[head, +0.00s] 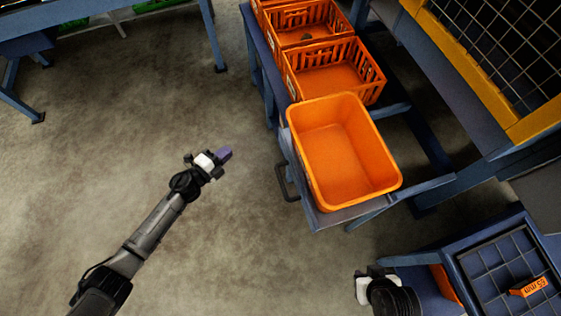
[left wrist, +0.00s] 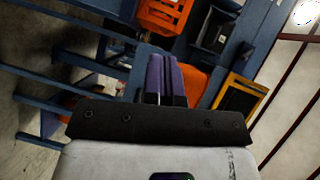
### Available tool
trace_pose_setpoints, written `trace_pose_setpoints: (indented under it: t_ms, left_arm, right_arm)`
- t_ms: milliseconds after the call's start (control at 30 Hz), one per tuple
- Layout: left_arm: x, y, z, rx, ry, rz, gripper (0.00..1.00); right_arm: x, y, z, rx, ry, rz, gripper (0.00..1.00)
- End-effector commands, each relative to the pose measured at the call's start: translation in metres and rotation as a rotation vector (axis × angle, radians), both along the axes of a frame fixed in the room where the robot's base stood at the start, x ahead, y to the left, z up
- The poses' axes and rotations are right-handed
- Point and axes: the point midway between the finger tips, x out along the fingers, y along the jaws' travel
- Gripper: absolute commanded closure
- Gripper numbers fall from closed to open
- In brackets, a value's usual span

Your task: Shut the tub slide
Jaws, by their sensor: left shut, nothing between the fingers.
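The orange tub (head: 345,150) stands empty and upright on a blue-grey slide (head: 335,216), whose plate shows past the tub's near edge. A dark bar handle (head: 287,184) sticks out from the slide's left side. My left gripper (head: 225,154) is left of the handle, apart from it, its purple fingers shut and empty, pointing toward the tub. In the left wrist view the shut fingers (left wrist: 164,80) cover part of an orange surface (left wrist: 193,85), probably the tub. My right gripper's white body (head: 368,277) shows at the bottom of the head view; its fingers cannot be made out.
Slatted orange crates (head: 335,72) stand in a row behind the tub on a blue frame. A yellow-edged mesh machine (head: 500,60) is at the upper right. A gridded tray (head: 500,265) with an orange tag (head: 529,287) is at the lower right. The floor (head: 110,150) at left is clear.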

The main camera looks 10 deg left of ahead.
Motion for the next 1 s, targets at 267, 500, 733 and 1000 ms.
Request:
trace_pose_setpoints:
  t_ms: [267, 500, 733, 1000]
  left_arm:
    - [-0.048, -0.044, 0.009, 0.011, -0.137, -0.429, 1.00]
    - [-0.068, -0.057, 0.016, -0.012, -0.198, -0.572, 1.00]
    - [-0.058, -0.080, 0.016, -0.003, -0.215, -0.577, 1.00]
    - [-0.036, -0.127, 0.016, -0.004, -0.214, -0.575, 1.00]
  right_arm:
    - [0.000, -0.001, 0.000, -0.005, -0.001, 0.004, 0.66]
    - [0.000, -0.003, 0.000, -0.009, -0.001, 0.006, 0.66]
    - [0.000, -0.003, -0.005, -0.009, -0.002, 0.006, 0.66]
    - [0.001, -0.001, -0.014, -0.005, -0.002, 0.004, 0.66]
